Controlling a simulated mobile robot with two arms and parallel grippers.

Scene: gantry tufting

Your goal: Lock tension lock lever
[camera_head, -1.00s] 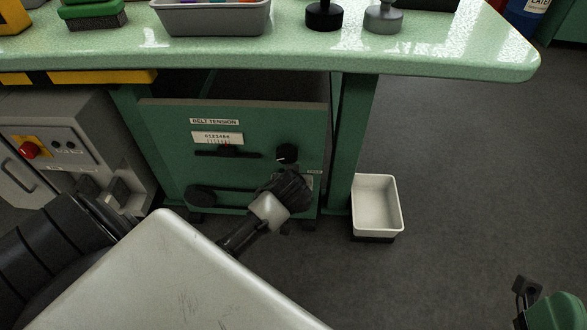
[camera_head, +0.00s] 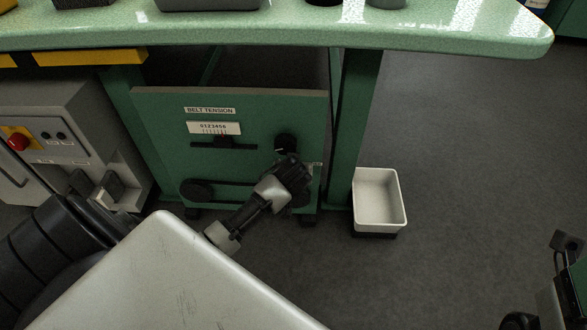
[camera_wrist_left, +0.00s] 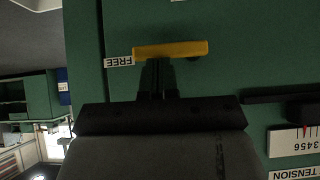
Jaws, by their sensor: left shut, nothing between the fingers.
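The green belt tension panel (camera_head: 160,140) stands under the table. The tension lock lever is a yellow bar (camera_wrist_left: 170,49), lying crosswise in the left wrist view beside a FREE label (camera_wrist_left: 118,61). In the head view my gripper hides the lever. My left gripper (camera_head: 296,162) is in front of the panel's right part, just below a black round knob (camera_head: 285,142). In the left wrist view its fingers (camera_wrist_left: 157,68) are shut and empty, with their tips at the bar's near edge. I cannot tell whether they touch it.
A scale (camera_head: 214,128) with a red pointer sits above a slot on the panel. The green table top (camera_head: 300,38) overhangs the panel. A grey control box (camera_head: 60,125) stands left, and a white bin (camera_head: 379,200) sits on the floor right. Floor beyond the bin is clear.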

